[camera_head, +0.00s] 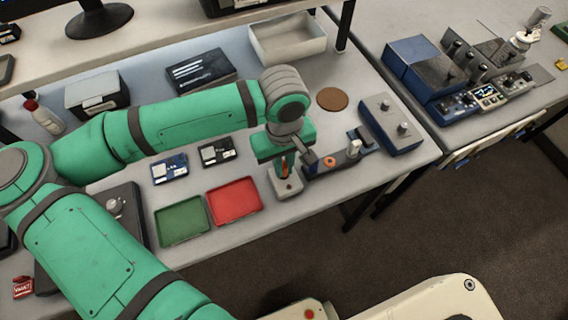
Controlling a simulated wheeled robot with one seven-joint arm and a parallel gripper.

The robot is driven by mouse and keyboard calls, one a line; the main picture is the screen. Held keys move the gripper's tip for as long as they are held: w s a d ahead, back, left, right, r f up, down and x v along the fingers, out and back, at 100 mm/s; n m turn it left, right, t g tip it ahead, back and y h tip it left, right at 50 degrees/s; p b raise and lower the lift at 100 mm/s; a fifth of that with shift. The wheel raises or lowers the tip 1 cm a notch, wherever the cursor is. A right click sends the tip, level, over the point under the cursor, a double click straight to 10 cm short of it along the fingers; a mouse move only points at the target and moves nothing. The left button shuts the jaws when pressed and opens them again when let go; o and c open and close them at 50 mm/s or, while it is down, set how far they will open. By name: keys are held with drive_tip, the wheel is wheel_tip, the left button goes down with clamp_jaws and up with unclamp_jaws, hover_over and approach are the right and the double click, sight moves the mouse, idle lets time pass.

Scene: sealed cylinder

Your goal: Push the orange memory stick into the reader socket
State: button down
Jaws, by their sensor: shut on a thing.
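My gripper (286,168) points down at the front right of the bench and is shut on the orange memory stick (284,172), of which only a small orange-red part shows between the fingers. Directly below is a small light grey block (287,188), which looks like the reader. Its socket is hidden by the fingers and the stick. I cannot tell whether the stick's lower end is in the socket or just above it.
A dark fixture (345,158) with an orange round part stands just right of the gripper. A blue-grey box with knobs (391,124) is farther right. A red tray (234,202) and a green tray (181,222) lie left. The bench's front edge is close to the block.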

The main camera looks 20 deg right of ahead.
drive_tip(key=shift+f, duration=0.1)
drive_tip(key=c, duration=1.7)
unclamp_jaws()
drive_tip(key=shift+w, duration=0.1)
wheel_tip(320, 180, up, 10)
drive_tip(key=shift+f, duration=0.2)
drive_tip(key=shift+r, duration=0.6)
drive_tip(key=shift+w, duration=0.1)
